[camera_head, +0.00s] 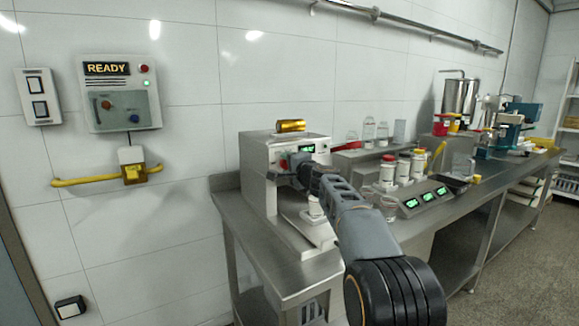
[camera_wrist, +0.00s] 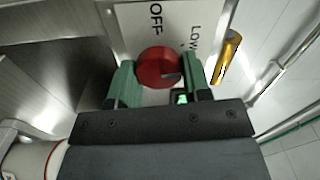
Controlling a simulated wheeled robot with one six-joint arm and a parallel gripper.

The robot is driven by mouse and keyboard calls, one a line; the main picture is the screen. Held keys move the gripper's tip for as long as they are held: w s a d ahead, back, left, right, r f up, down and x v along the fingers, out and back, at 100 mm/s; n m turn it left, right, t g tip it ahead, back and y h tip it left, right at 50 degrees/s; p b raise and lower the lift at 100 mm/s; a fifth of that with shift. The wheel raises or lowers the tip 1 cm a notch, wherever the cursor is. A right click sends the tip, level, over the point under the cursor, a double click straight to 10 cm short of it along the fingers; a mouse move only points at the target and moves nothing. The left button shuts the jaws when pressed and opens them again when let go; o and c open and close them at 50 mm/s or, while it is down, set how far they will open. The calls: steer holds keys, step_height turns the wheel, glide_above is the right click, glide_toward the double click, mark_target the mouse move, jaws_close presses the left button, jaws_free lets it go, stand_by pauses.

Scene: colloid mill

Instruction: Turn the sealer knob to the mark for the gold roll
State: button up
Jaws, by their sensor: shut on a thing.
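The sealer (camera_head: 258,160) is a steel box machine at the left end of the bench. Its red round knob (camera_wrist: 158,66) shows in the wrist view, on a pale panel with "OFF" above it and "Low" to its upper right. A dark line on the knob lies toward its right side. Other marks are hidden or out of view. My gripper (camera_wrist: 160,72) is shut on the knob, with one green finger on each side. The gold roll (camera_head: 291,126) lies on top of the sealer; it also shows in the wrist view (camera_wrist: 227,57).
A green-lit display (camera_head: 308,149) is on the sealer's front. A white-capped bottle (camera_head: 314,207) stands below it. Several jars (camera_head: 388,172) and green displays (camera_head: 428,197) are to the right. A wall panel reading "READY" (camera_head: 107,69) hangs at the left.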

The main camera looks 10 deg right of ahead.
steer(key=m+p, duration=0.2)
steer(key=m, duration=0.7)
steer(key=m+p, duration=0.2)
steer(key=m, duration=0.8)
steer(key=shift+a+f, duration=0.2)
steer(key=shift+m, duration=0.4)
steer(key=o, duration=0.9)
steer(key=shift+s, duration=0.1)
steer(key=b+v, duration=0.1)
steer(key=v, duration=1.2)
steer(key=shift+s+d+b, duration=0.15)
steer(key=shift+s+b, duration=0.15)
